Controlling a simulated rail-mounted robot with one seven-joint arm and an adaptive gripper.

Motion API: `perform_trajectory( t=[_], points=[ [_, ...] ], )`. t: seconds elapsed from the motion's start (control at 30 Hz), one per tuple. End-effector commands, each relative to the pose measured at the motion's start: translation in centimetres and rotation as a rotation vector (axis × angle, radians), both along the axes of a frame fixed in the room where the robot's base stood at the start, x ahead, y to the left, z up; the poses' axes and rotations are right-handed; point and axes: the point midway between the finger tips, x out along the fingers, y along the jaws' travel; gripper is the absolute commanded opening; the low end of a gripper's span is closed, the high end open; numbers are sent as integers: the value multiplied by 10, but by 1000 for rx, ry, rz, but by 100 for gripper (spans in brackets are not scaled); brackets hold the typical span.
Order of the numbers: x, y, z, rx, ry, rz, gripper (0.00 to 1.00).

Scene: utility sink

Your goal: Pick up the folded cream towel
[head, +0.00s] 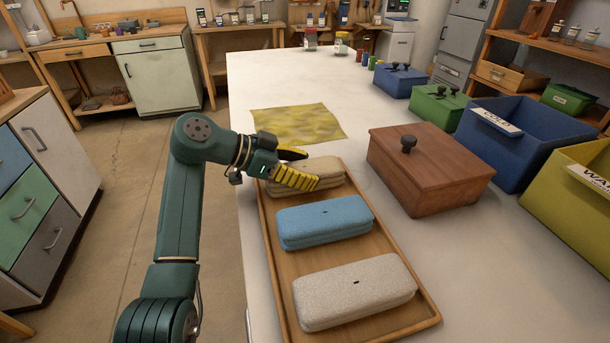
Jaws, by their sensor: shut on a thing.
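A wooden tray (425,309) on the white table holds three folded towels in a row. The folded cream towel (332,175) lies at the far end, a slightly yellowish beige. A blue folded towel (325,220) lies in the middle, and a pale grey-white folded towel (354,291) lies at the near end. My gripper (311,169) reaches in from the left over the cream towel, its yellow-padded finger across the near side. It is shut on the cream towel. The fingers hide part of the towel, and I cannot tell whether it is clear of the tray.
A brown wooden box with a black knob (430,168) stands right of the tray. A yellow-green cloth (297,122) lies flat beyond it. Blue (525,150) and yellow (575,215) bins line the right side, with smaller lidded boxes behind. The table's far left is clear.

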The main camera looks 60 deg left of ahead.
Motion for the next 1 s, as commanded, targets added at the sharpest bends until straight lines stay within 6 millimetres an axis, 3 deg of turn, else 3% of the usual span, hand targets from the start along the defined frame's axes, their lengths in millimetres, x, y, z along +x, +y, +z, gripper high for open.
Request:
perform_trajectory(
  t=[0.23, 0.6, 0.73, 1.0],
  points=[
    [0, 0, 10, 2, 0, 0, 31],
    [0, 0, 90, 1, 0, 0, 31],
    [0, 0, 99, -1, 1, 0, 31],
    [0, 0, 100, 0, 0, 0, 31]
  ],
)
